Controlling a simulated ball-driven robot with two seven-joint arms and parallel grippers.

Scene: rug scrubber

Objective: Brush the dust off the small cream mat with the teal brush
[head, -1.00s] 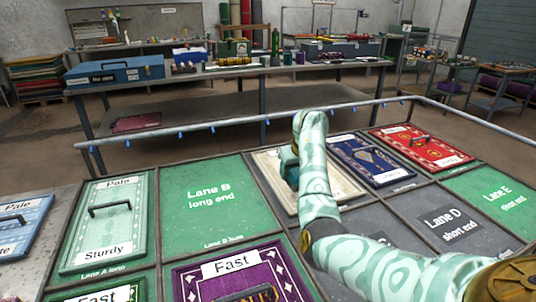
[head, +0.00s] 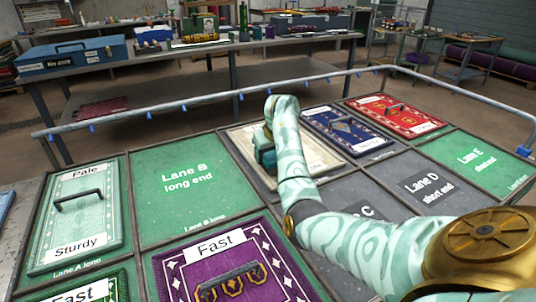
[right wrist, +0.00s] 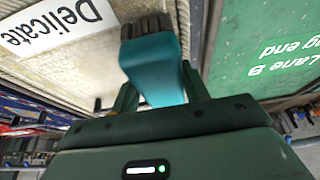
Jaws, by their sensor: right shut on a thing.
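The cream mat (head: 318,158) lies in a framed lane at the middle of the table in the head view. It fills the upper left of the right wrist view (right wrist: 88,68), with a white "Delicate" label. My right gripper (right wrist: 158,84) is shut on the teal brush (right wrist: 155,58). The brush's dark bristles (right wrist: 147,27) are over the mat near its border; I cannot tell whether they touch it. In the head view my right gripper (head: 265,160) is over the mat's left part, and my arm hides some of the mat. No dust can be made out. My left gripper is not in view.
Green Lane B (head: 188,188) beside the cream mat is empty. A blue mat (head: 345,131) and a red mat (head: 395,115) lie to its right. A purple mat (head: 225,262) and a pale green mat (head: 75,218) have handles. A rail (head: 200,100) runs along the far edge.

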